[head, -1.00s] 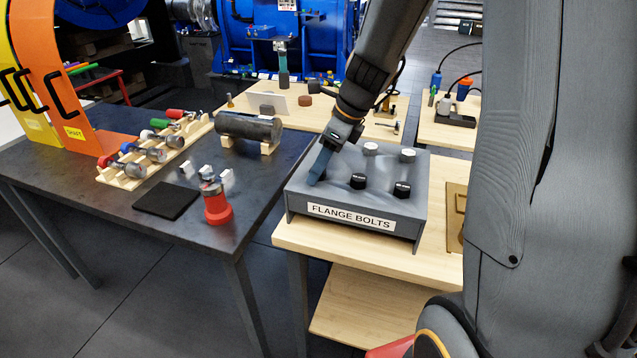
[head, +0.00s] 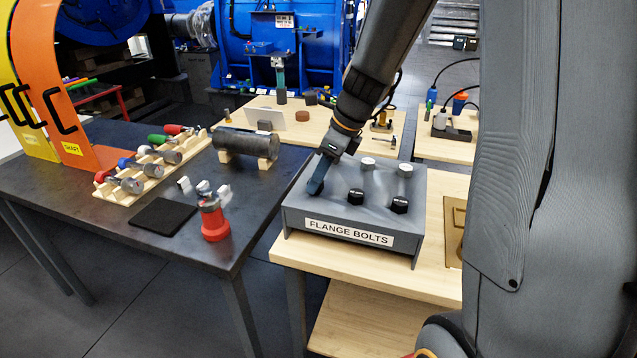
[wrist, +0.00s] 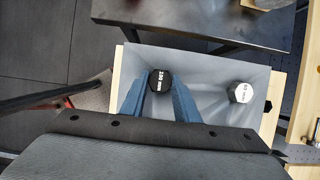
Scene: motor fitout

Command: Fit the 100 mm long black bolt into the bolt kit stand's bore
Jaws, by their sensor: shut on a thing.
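My gripper (head: 316,190) is at the left part of the grey stand (head: 300,210) labelled FLANGE BOLTS. In the wrist view its two blue fingers (wrist: 160,88) are closed on either side of a black bolt head (wrist: 160,78) with white print too small to read surely. Two more black bolt heads (head: 356,196) (head: 399,204) and two white ones (head: 367,163) (head: 404,170) stand on the grey top.
The stand rests on a light wooden table (head: 285,248). A dark table (head: 110,220) to the left holds a red-based tool (head: 214,222), a black mat (head: 163,217), a grey cylinder (head: 240,142) and a rack of coloured-handled tools (head: 125,190). Behind is another wooden table with small items.

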